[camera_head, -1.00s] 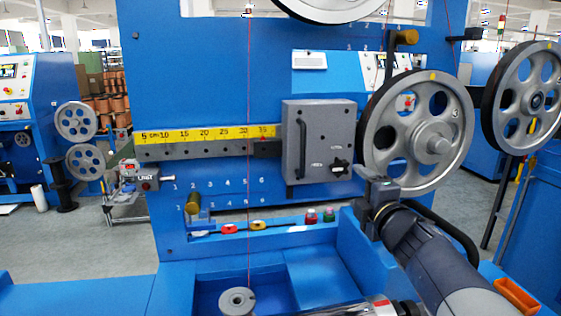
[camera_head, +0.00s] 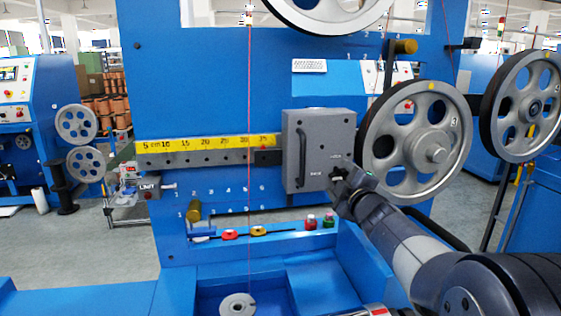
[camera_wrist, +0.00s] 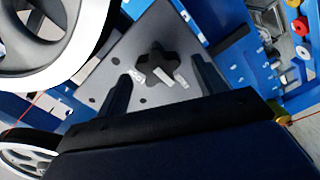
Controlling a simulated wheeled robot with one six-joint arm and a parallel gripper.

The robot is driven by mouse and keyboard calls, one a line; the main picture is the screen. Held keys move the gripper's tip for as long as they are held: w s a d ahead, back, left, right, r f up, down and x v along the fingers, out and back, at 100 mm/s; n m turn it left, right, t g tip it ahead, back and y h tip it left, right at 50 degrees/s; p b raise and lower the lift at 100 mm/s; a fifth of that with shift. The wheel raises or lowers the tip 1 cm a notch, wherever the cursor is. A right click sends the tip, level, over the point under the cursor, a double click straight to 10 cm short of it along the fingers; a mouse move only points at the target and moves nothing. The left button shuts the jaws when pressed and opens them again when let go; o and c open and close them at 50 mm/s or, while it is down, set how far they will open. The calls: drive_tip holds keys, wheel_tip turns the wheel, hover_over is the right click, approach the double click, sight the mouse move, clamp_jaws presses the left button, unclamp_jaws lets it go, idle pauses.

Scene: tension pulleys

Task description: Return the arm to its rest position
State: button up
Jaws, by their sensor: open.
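My gripper (camera_head: 342,179) is in front of the lower right of the grey box (camera_head: 305,150) on the blue machine panel. In the wrist view its two dark fingers (camera_wrist: 158,85) are apart and empty. A black star-shaped knob (camera_wrist: 157,68) on the box face shows between and beyond the fingertips. In the head view the gripper hides most of that knob. I cannot tell whether the fingers touch the box. My arm reaches in from the lower right.
A grey pulley wheel (camera_head: 420,120) stands just right of the gripper, and another pulley (camera_head: 528,105) is farther right. A yellow ruler (camera_head: 207,144) runs left of the box. A red wire (camera_head: 249,100) hangs vertically. Small coloured knobs (camera_head: 311,221) sit on the ledge below.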

drive_tip(key=m+p, duration=0.6)
drive_tip(key=m, duration=0.1)
drive_tip(key=shift+d+r, duration=0.15)
drive_tip(key=shift+r, duration=0.25)
drive_tip(key=m+p, duration=0.4)
drive_tip(key=p, duration=0.1)
drive_tip(key=shift+d, duration=0.1)
drive_tip(key=shift+f+m+p, duration=0.15)
drive_tip(key=shift+m+p, duration=0.75)
drive_tip(key=shift+f, duration=0.1)
